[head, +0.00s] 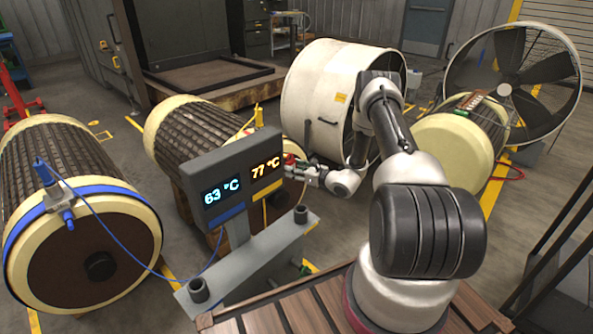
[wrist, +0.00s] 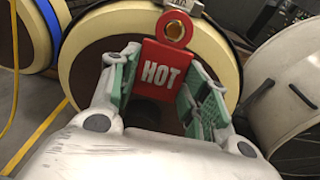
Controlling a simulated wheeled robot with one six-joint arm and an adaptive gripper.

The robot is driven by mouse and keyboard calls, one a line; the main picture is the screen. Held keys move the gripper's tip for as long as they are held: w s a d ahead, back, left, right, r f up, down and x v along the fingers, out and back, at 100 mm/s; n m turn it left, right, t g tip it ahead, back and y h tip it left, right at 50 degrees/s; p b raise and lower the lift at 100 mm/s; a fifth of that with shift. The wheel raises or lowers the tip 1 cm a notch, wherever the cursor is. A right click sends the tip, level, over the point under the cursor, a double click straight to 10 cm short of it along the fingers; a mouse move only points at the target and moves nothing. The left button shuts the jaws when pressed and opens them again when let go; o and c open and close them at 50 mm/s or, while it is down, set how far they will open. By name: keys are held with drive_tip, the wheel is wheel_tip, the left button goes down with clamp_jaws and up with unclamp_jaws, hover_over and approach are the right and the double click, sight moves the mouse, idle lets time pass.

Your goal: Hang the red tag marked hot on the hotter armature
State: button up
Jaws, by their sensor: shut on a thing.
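My gripper (head: 300,168) is shut on the red tag marked HOT (wrist: 158,70), which has a brass eyelet at its top. In the wrist view the green finger pads (wrist: 165,95) flank the tag. Behind it is the cream-rimmed end of the middle armature (wrist: 85,62); a metal piece (wrist: 187,5) shows just above the eyelet. In the head view the middle armature (head: 195,135) is partly hidden by the readout stand (head: 238,170). The stand reads 63 °C in blue and 77 °C in yellow. The left armature (head: 85,255) wears a blue strap and a blue-cabled sensor.
A large white drum (head: 320,90) stands just behind my gripper. Another cream-ended armature (head: 455,150) and a big fan (head: 520,80) are at the right. A blue cable (head: 120,238) runs from the left armature to the stand. A brown slatted surface (head: 290,315) is in front.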

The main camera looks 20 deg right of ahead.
drive_tip(key=shift+w+a, duration=0.1)
drive_tip(key=shift+w, duration=0.1)
idle(0.5)
drive_tip(key=shift+w+a+f, duration=0.1)
drive_tip(key=shift+w+f, duration=0.05)
drive_tip(key=shift+w, duration=0.2)
drive_tip(key=shift+w+a, duration=0.1)
drive_tip(key=shift+w, duration=0.15)
idle(0.4)
drive_tip(key=shift+x, duration=1.05)
drive_tip(key=shift+f, duration=0.1)
drive_tip(key=shift+f, duration=0.25)
drive_tip(key=o, duration=1.1)
